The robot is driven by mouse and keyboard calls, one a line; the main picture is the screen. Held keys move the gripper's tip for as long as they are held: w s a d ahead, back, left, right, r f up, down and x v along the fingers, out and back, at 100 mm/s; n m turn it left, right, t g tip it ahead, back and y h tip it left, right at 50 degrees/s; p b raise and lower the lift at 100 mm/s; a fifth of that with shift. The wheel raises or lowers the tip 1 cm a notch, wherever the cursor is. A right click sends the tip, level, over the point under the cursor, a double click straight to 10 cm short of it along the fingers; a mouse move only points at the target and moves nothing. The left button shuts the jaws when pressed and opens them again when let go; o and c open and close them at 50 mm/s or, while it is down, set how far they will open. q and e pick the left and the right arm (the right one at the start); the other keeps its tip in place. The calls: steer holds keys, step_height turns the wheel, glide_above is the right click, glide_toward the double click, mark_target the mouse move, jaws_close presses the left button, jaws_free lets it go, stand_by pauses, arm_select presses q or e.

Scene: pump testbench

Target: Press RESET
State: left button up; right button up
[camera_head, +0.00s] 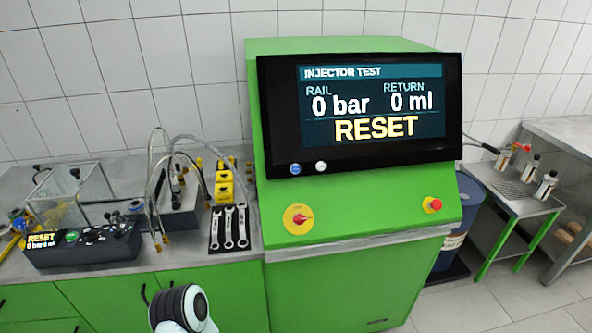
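The green test bench (350,265) stands in the middle with a black screen panel (380,152). The screen reads INJECTOR TEST, RAIL 0 bar, RETURN 0 ml, and RESET in large yellow letters (375,128). Below it are a blue button (295,169) and a white button (320,167). A dark control box (85,250) at the left has a small display also reading RESET, and a green button (71,237). Neither gripper is in view.
The left counter holds a clear box (75,195), hoses on a dark block (180,215), yellow parts (224,182) and several wrenches (229,229). A blue barrel (462,210) and a metal side table (515,195) with bottles stand right. Part of my arm shows at the bottom.

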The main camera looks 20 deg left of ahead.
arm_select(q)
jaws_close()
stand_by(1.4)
